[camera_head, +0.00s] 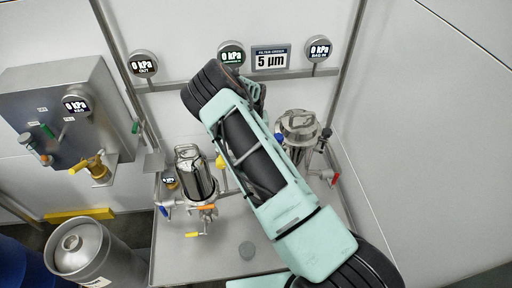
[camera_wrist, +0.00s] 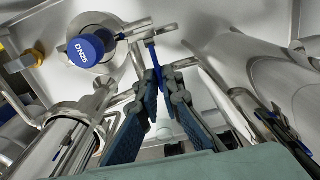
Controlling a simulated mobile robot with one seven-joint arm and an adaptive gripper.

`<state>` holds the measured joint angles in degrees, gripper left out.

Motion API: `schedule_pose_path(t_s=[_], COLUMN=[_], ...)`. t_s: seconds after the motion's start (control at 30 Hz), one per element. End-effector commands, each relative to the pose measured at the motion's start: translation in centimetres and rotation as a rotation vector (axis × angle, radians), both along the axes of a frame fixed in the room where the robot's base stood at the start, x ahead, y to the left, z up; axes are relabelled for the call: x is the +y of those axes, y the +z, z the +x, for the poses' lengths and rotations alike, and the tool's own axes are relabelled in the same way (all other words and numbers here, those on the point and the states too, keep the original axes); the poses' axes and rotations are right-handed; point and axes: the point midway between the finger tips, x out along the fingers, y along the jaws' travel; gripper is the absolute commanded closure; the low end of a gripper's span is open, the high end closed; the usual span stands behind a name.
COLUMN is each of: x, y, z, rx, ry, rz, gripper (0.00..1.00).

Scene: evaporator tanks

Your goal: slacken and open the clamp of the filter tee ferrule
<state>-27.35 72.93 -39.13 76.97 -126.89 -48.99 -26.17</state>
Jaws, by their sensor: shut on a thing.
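In the wrist view my gripper (camera_wrist: 165,78) has its two blue-padded fingers brought together at the tips around a slim blue piece (camera_wrist: 153,54). This blue piece stands up against thin steel pipework (camera_wrist: 137,32). I cannot tell whether it is the clamp's handle or another lever. The filter tee ferrule and its clamp band are not clearly made out, so I cannot tell whether the clamp is tight or loose. In the head view my arm crosses the middle and hides the gripper and the fittings behind it.
A blue DN25 cap (camera_wrist: 86,50) is left of the fingers. Steel vessels stand close on the left (camera_wrist: 62,145) and right (camera_wrist: 270,85). The head view shows two filter housings (camera_head: 196,176) (camera_head: 298,124), gauges, a 5 µm sign (camera_head: 271,58) and a keg (camera_head: 90,252).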

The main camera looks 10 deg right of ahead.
Motion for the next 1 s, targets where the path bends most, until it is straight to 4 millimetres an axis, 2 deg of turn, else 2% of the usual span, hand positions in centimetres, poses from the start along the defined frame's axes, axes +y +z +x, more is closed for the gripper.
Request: schedule_pose_path(t_s=[0.3,0.73,0.77,0.9,1.0], x=[0.38,0.42,0.42,0.41,0.40], y=[0.06,0.07,0.08,0.05,0.03], z=[0.12,0.16,0.16,0.12,0.09], rx=[-0.002,-0.003,-0.003,-0.002,-0.001], ry=[-0.077,-0.085,-0.085,-0.084,-0.084], rz=[0.000,0.000,0.000,0.000,0.000], gripper=[1.00,1.00,0.91,0.76,0.76])
